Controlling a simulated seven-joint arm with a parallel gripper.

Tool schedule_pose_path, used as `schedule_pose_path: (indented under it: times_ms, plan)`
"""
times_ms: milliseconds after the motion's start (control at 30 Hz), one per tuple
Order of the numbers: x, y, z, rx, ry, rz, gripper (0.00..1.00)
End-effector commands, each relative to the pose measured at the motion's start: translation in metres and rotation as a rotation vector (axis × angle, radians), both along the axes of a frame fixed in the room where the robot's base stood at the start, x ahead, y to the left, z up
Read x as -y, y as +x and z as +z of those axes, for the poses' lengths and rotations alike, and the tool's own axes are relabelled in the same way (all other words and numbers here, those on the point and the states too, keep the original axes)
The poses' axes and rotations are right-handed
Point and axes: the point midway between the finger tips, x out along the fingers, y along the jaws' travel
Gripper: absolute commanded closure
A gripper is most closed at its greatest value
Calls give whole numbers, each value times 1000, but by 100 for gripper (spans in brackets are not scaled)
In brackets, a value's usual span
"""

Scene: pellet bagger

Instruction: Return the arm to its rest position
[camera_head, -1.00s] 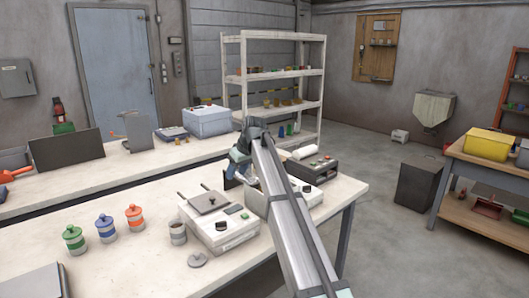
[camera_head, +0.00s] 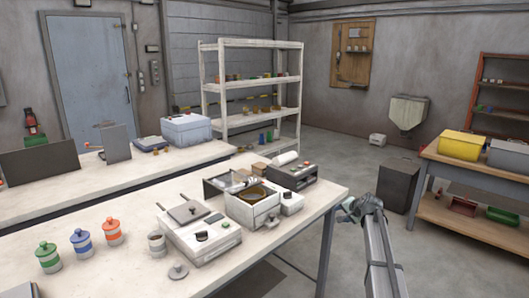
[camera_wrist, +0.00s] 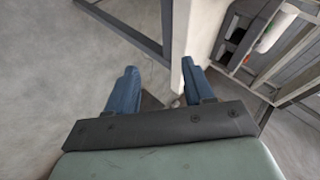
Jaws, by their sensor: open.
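My gripper (camera_wrist: 160,84) shows in the wrist view with its two blue fingers spread apart. Nothing is held between them. Below the fingers are bare grey floor and a grey metal leg (camera_wrist: 166,25). In the head view my arm (camera_head: 380,255) stands to the right of the white worktable (camera_head: 110,280), past its right edge. Its upper end is near the table's right corner. The fingers cannot be made out in the head view.
On the worktable stand a white machine (camera_head: 205,240), an open box (camera_head: 250,210), a dark device (camera_head: 293,176), a cup (camera_head: 157,244) and three lidded jars, one green (camera_head: 48,258). Floor (camera_head: 455,260) is free at right, before a wooden bench (camera_head: 460,215) and a dark bin (camera_head: 398,185).

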Motion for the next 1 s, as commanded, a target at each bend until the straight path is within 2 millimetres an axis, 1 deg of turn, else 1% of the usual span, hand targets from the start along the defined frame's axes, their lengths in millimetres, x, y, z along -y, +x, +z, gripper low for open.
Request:
schedule_pose_path:
  times_ms: [33, 67, 100, 167, 200, 267, 300, 367, 400, 467, 500, 567, 600, 667, 700, 767, 800, 867, 900, 967, 1000]
  plan:
    - [14, -15, -22, -15, 24, -42, 48]
    - [19, -20, -32, -24, 32, -58, 48]
    - [23, -28, -47, -38, 40, -75, 48]
    - [25, -39, -71, -63, 45, -87, 48]
    - [23, -48, -86, -82, 43, -88, 48]
    - [18, -62, -111, -116, 38, -81, 48]
    - [13, -72, -129, -141, 33, -72, 48]
    - [3, -88, -155, -180, 19, -50, 48]
    - [-4, -99, -172, -206, 8, -33, 48]
    - [-15, -116, -197, -248, -9, -6, 48]
    - [-22, -129, -214, -276, -20, 15, 48]
    - [-34, -148, -238, -318, -39, 47, 48]
    - [-42, -162, -253, -346, -50, 70, 48]
    - [-52, -182, -275, -388, -67, 103, 48]
    - [-59, -196, -289, -415, -79, 126, 48]
    - [-69, -218, -309, -457, -97, 162, 48]
    - [-76, -234, -322, -484, -106, 184, 48]
    - [-85, -257, -341, -525, -123, 221, 48]
    - [-91, -273, -352, -553, -132, 244, 48]
    - [-99, -296, -368, -592, -149, 283, 48]
    - [-104, -313, -379, -620, -158, 307, 48]
